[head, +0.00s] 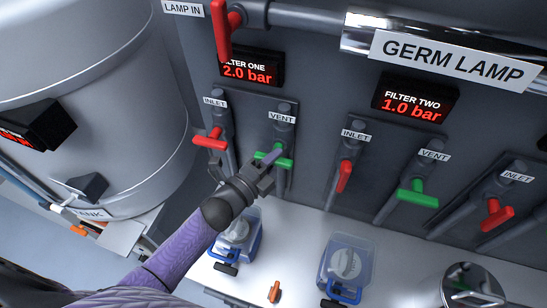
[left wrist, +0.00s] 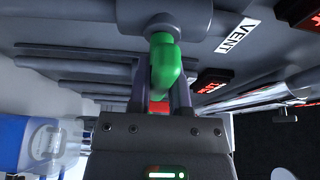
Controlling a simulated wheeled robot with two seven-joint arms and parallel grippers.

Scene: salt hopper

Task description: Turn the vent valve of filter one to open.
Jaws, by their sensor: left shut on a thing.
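The green vent valve handle of filter one (head: 286,163) lies crosswise to its upright pipe, under the VENT label. My left gripper (head: 268,163) is at this handle, with its fingers around the handle's left part. In the left wrist view the green handle (left wrist: 164,62) runs down between the two fingers of my left gripper (left wrist: 160,95), which is shut on it. The filter one display (head: 250,69) reads 2.0 bar. My right gripper is in no view.
Left of the vent is filter one's red inlet handle (head: 210,139), crosswise. To the right are filter two's red inlet handle (head: 344,176), along its pipe, and green vent handle (head: 418,194). Clear containers (head: 346,262) stand below. A large grey tank (head: 90,90) is at left.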

